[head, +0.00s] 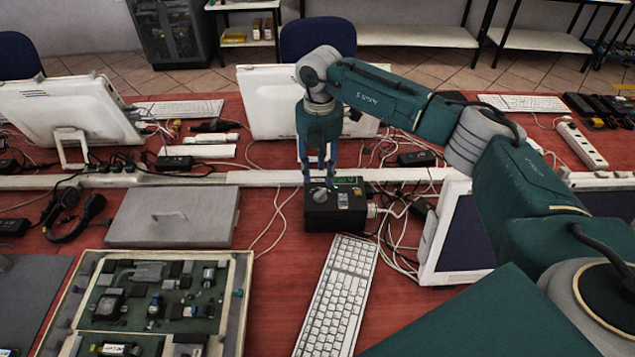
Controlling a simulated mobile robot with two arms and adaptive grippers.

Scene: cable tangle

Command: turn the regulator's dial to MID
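The regulator is a small black box (342,217) on the red table, just behind the white keyboard. A small grey dial (319,194) shows on the left of its top; its pointer setting is too small to read. A light label sits on the top beside the dial. My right gripper (319,182) points straight down above the dial, its two blue fingers apart with a gap between them. The fingertips are close to the dial; I cannot tell whether they touch it. My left gripper is not in view.
A white keyboard (340,296) lies in front of the regulator. Tangled white cables (397,232) run at its right, beside a tilted monitor (458,238). A grey lidded case (173,216) and a tray of parts (239,290) are left. A white rail (240,178) runs behind.

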